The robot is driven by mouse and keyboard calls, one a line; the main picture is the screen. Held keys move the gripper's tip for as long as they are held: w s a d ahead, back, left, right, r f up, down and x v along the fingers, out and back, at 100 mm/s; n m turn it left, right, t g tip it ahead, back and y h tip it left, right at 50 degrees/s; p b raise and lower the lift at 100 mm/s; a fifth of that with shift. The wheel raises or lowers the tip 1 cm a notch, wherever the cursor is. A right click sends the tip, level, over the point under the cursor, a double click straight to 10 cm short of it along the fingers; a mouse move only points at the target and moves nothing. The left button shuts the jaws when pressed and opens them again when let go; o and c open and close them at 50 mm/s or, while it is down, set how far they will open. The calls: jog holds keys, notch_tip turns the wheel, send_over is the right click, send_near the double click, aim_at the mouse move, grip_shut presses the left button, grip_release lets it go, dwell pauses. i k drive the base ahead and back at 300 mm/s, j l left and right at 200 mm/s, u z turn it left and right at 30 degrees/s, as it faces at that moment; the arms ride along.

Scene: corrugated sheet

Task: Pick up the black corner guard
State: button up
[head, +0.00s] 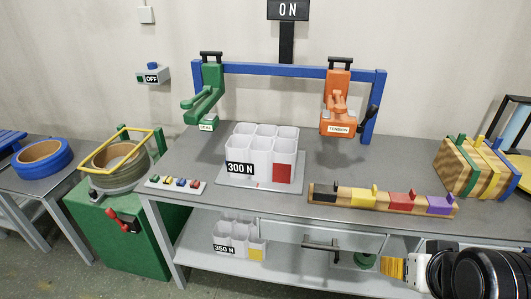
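The black corner guard (325,193) sits at the left end of a long wooden rack (345,203) near the table's front edge. Yellow (363,194), red (402,200) and purple (440,205) guards of like shape sit in a row to its right. The black guard is uncovered. My arm shows at the lower right, below and right of the rack and apart from the black guard. I cannot make out the fingertips of my gripper there, nor whether they hold anything.
A white cup block marked 300 N (262,150) stands left of the rack. A blue frame (285,70) holds a green tool (207,92) and an orange tool (338,98) behind. Strapped wooden boards (466,165) stand at the right. Bare table lies behind the rack.

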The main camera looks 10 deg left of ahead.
aim_at(322, 192)
jog(key=i+j, duration=0.6)
jog(key=j, duration=0.25)
jog(key=i+j, duration=0.25)
jog(key=j, duration=0.15)
